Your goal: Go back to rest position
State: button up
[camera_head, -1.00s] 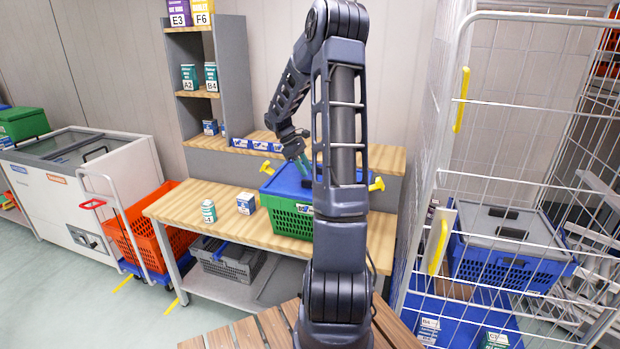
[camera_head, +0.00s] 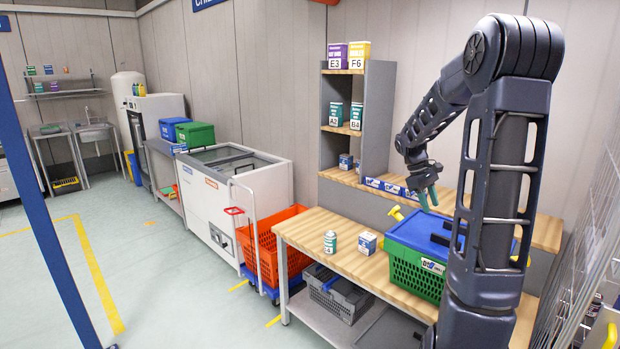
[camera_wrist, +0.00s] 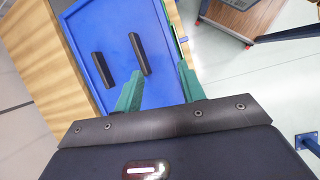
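My gripper (camera_head: 428,198) hangs at the end of my bent arm, above the green basket (camera_head: 414,277) with a blue lid (camera_head: 412,230). Its two green fingers point down and stand apart with nothing between them. In the wrist view, my gripper (camera_wrist: 158,82) shows its fingers spread over the blue lid (camera_wrist: 85,35), which has two dark handles. The gripper looks clear of the lid. My arm hides the right part of the basket.
The basket stands on a wooden bench (camera_head: 340,256) beside a small can (camera_head: 330,242) and a box (camera_head: 367,243). An orange tote (camera_head: 268,250) sits on a trolley left of the bench. A wire cage (camera_head: 590,250) is at the right. The floor at left (camera_head: 160,290) is mostly free.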

jog(key=s+a+r+m+t+y, duration=0.1)
jog(key=s+a, duration=0.3)
jog(key=s, duration=0.4)
jog(key=s+a+r+m+t+y, duration=0.1)
jog(key=s+a+r+m+t, duration=0.2)
jog(key=s, duration=0.6)
jog(key=s+a+r+m+t+y, duration=0.2)
jog(key=s+a, duration=0.3)
jog(key=s, duration=0.3)
jog(key=shift+s+a+r+m+t, duration=0.15)
jog(key=shift+s+r+m+t, duration=0.2)
jog(key=shift+r+m+t, duration=0.3)
